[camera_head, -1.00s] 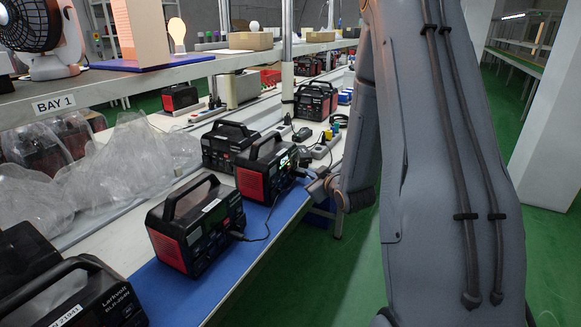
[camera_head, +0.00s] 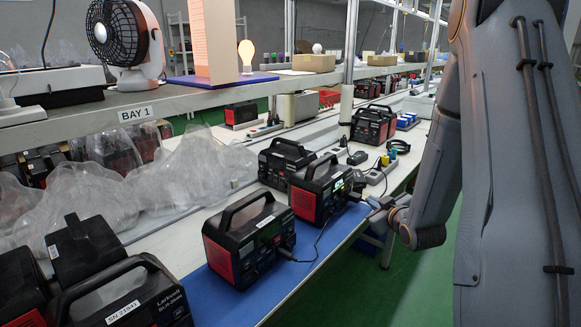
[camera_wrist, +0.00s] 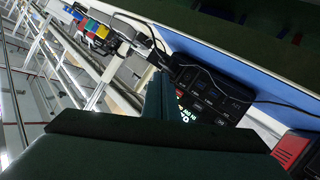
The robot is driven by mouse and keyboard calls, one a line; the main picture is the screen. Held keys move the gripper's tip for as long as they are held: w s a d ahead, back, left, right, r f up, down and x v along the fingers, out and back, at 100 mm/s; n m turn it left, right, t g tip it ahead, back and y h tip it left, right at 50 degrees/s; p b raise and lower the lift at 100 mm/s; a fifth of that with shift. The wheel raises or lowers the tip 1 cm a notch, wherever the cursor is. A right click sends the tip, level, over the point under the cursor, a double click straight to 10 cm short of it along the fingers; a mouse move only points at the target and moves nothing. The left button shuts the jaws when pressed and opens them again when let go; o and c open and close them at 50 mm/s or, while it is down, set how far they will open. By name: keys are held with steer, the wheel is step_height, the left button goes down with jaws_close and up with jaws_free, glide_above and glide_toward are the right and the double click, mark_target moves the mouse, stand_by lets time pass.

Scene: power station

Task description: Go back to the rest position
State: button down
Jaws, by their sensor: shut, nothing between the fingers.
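My gripper (camera_head: 378,205) is at the right side of a black and red power station (camera_head: 318,192) with a lit green display. It is small and partly hidden by my wrist in the head view, so I cannot tell whether it touches. In the wrist view my gripper (camera_wrist: 158,97) shows as dark shut fingers with nothing held, in front of the lit front panel (camera_wrist: 208,98) of a power station. My arm reaches down from the upper right of the head view.
Another power station (camera_head: 248,238) stands on the blue mat (camera_head: 232,297), with a cable from its front. More stand behind and at lower left. A shelf (camera_head: 200,97) with a fan (camera_head: 126,42) overhangs the bench. Green floor is open at right.

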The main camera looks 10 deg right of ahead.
steer(key=s+a+r+m+g, duration=0.1)
steer(key=s+a+g, duration=0.4)
steer(key=s, duration=0.5)
steer(key=s+a+m+g+p, duration=0.1)
steer(key=s+a+g, duration=0.3)
steer(key=s+a, duration=0.5)
steer(key=s+a+r+m+g+y, duration=0.1)
steer(key=s+a+g, duration=0.4)
steer(key=s, duration=0.5)
steer(key=shift+s+a+r+m+g, duration=0.35)
steer(key=shift+a+m, duration=0.55)
steer(key=shift+a, duration=0.2)
